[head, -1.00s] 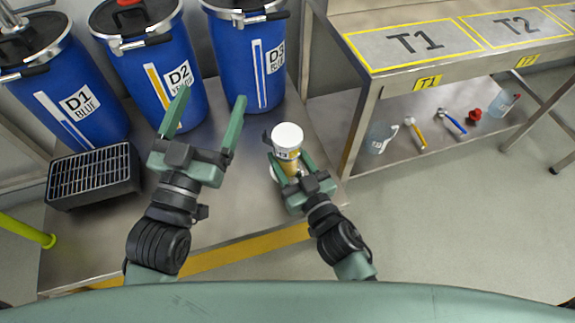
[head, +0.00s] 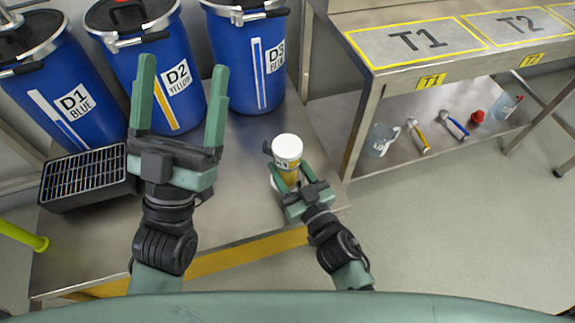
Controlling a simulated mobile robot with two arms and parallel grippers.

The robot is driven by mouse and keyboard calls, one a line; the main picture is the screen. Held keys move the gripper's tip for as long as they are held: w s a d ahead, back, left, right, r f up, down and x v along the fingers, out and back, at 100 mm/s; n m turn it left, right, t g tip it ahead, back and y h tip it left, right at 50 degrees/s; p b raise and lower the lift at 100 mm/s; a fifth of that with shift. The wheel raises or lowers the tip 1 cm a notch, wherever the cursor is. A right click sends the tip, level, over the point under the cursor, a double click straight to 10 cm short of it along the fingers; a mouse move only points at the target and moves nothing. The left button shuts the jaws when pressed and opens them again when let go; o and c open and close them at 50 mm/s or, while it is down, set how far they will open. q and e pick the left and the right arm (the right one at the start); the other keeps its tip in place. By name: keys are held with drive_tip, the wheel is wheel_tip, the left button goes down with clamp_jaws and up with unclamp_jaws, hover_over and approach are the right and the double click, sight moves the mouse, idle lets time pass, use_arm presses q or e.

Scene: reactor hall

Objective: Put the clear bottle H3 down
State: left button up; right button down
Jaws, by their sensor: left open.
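The clear bottle H3 (head: 287,160) has a white cap and yellow contents, and its label is only partly visible. It stands roughly upright between the fingers of my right gripper (head: 289,174), which looks shut on it. The bottle is over the steel bench (head: 240,190), and its base is hidden by the gripper, so I cannot tell whether it touches the top. My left gripper (head: 178,95) is open and empty, raised in front of the blue drums, left of the bottle.
Blue drums D1 (head: 85,130), D2 (head: 190,105) and D3 (head: 245,80) line the back. A black grated box (head: 85,178) sits at the left. The table marked T1 (head: 385,75) stands right, with jugs and tools on its lower shelf (head: 400,155). Bench space around the bottle is clear.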

drive_tip(key=c, duration=0.6)
unclamp_jaws()
use_arm(q)
drive_tip(key=shift+s+r, duration=0.15)
use_arm(e)
drive_tip(key=shift+r, duration=0.1)
drive_tip(key=p+v, duration=0.2)
drive_tip(key=v, duration=1)
use_arm(q)
drive_tip(key=w+f+g+y, duration=0.1)
drive_tip(key=w+f+g, duration=0.3)
drive_tip(key=f, duration=0.3)
drive_tip(key=shift+w+d+g+y, duration=0.15)
drive_tip(key=shift+w+g+y, duration=0.15)
drive_tip(key=shift+w+g, duration=0.15)
use_arm(e)
drive_tip(key=w+d+r+t, duration=0.1)
drive_tip(key=w+d+r, duration=0.1)
drive_tip(key=r, duration=0.7)
drive_tip(key=w+d+r+m+t+h, duration=0.1)
drive_tip(key=w+d+r+t, duration=0.1)
drive_tip(key=r, duration=0.7)
drive_tip(key=w+d+r+m+t+h, duration=0.1)
drive_tip(key=w+d+r+t, duration=0.1)
drive_tip(key=r, duration=0.6)
drive_tip(key=shift+w+d+r, duration=0.2)
drive_tip(key=shift+d+r, duration=0.2)
drive_tip(key=shift+d, duration=0.3)
